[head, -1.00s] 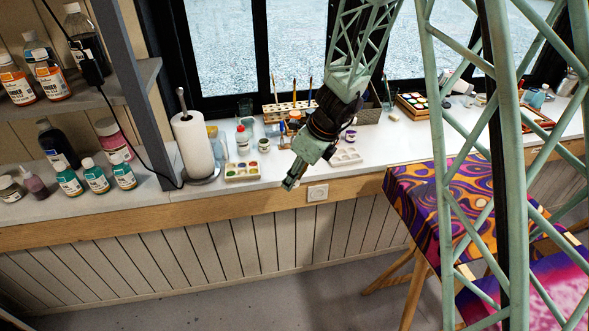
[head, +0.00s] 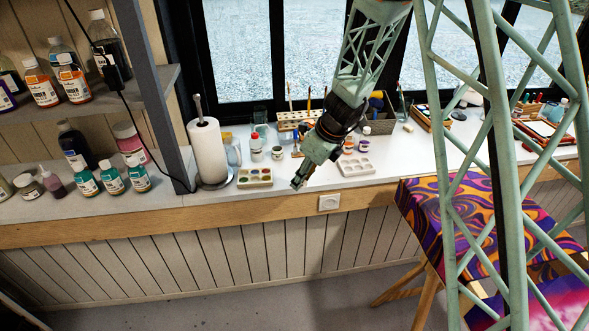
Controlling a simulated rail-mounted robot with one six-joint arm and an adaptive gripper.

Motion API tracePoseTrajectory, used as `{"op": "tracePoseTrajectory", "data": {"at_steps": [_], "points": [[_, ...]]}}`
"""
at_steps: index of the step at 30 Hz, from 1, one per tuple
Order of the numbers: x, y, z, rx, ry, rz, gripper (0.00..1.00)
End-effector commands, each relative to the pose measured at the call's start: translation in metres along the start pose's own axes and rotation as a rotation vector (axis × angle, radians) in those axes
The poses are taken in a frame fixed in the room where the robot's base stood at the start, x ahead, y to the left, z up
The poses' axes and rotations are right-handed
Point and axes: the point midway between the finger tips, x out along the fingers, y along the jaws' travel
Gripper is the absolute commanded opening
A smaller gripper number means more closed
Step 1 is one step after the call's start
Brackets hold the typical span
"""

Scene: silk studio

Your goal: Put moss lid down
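My gripper (head: 299,184) hangs at the front edge of the white counter, pointing down and left, between a paint palette and a white tray. Its fingers are small and dark here. I cannot tell whether they are open or hold anything. I cannot make out a moss lid for certain. A small white jar (head: 277,153) stands on the counter behind and left of my gripper. A small jar with an orange top (head: 348,145) and a purple-toned jar (head: 365,146) stand right of my wrist.
A paint palette (head: 255,177), a paper towel roll (head: 207,152) and a red-capped bottle (head: 256,146) are to the left. A white mixing tray (head: 355,168) lies to the right. A brush rack (head: 298,120) stands behind. A patterned stool (head: 440,215) is in front of the counter.

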Motion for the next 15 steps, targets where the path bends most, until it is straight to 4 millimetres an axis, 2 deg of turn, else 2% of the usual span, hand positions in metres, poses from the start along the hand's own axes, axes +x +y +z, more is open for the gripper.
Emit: {"op": "tracePoseTrajectory", "data": {"at_steps": [15], "points": [[0.031,-0.054,0.054,0.000,-0.001,-0.001,0.22]]}}
